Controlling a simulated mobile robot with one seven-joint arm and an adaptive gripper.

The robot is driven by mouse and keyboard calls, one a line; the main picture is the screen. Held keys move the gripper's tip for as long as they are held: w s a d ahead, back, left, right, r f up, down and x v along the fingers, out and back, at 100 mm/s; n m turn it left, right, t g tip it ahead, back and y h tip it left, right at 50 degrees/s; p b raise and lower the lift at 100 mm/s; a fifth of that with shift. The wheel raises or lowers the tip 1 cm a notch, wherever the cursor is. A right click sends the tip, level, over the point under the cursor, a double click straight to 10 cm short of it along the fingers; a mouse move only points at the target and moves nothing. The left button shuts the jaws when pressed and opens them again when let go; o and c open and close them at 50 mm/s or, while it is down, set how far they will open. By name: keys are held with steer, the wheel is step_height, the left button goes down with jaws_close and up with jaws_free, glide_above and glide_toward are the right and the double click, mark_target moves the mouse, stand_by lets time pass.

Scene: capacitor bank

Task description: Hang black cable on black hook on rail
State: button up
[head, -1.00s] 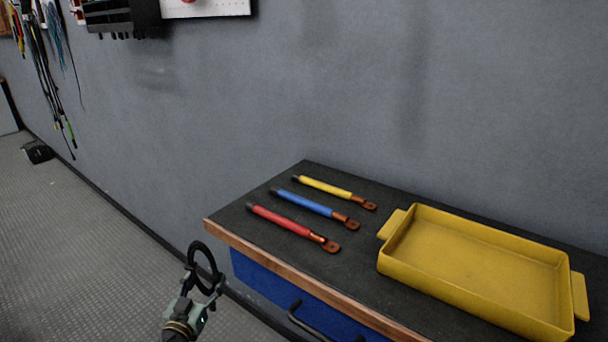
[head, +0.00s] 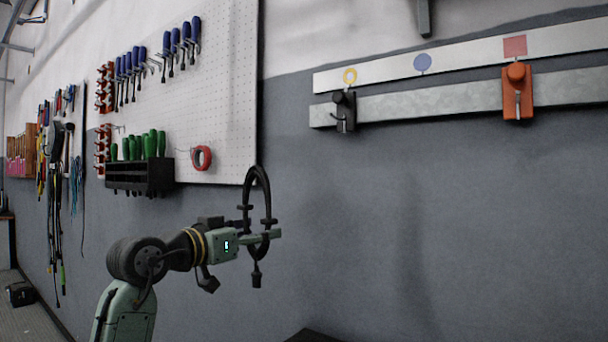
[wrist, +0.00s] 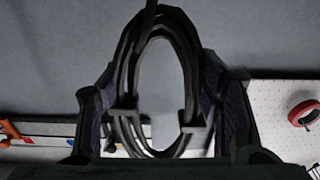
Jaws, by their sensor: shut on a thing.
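The black cable (head: 250,190) is a coiled loop, held upright by my gripper (head: 262,236) in front of the grey wall. In the wrist view the coil's strands (wrist: 128,62) rise between the two fingers of my gripper (wrist: 160,120), which is shut on the coil. A short cable end hangs below the gripper in the head view. The black hook (head: 344,112) is on the left end of the grey metal rail (head: 430,103), up and to the right of the cable. The cable and hook are apart.
An orange hook (head: 518,92) sits farther right on the rail. A white strip (head: 460,60) above carries a yellow ring, blue disc and red square. A white pegboard (head: 225,90) with tools and red tape (head: 201,158) is left. The wall below the rail is clear.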

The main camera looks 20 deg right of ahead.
steer(key=s+d+r, duration=0.4)
steer(key=s+r, duration=0.1)
steer(key=r, duration=0.2)
steer(key=s+d+r, duration=0.3)
steer(key=s+r, duration=0.2)
steer(key=r, duration=0.2)
steer(key=x, duration=1)
steer(key=shift+d+f, duration=0.25)
steer(key=shift+f, duration=0.25)
steer(key=shift+w+d+f+p, duration=0.2)
steer(key=shift+d+f+p, duration=0.1)
steer(key=shift+f+p, duration=0.1)
steer(key=shift+c, duration=0.4)
steer(key=shift+w+d+f, duration=0.1)
steer(key=shift+f, duration=0.2)
steer(key=o, duration=0.8)
steer(key=shift+f, duration=0.1)
steer(key=shift+o, duration=0.9)
steer(key=shift+w+d+f, duration=0.1)
steer(key=shift+w+d, duration=0.05)
steer(key=shift+d, duration=0.05)
steer(key=o, duration=0.3)
steer(key=shift+a+r, duration=0.15)
steer(key=shift+r, duration=0.15)
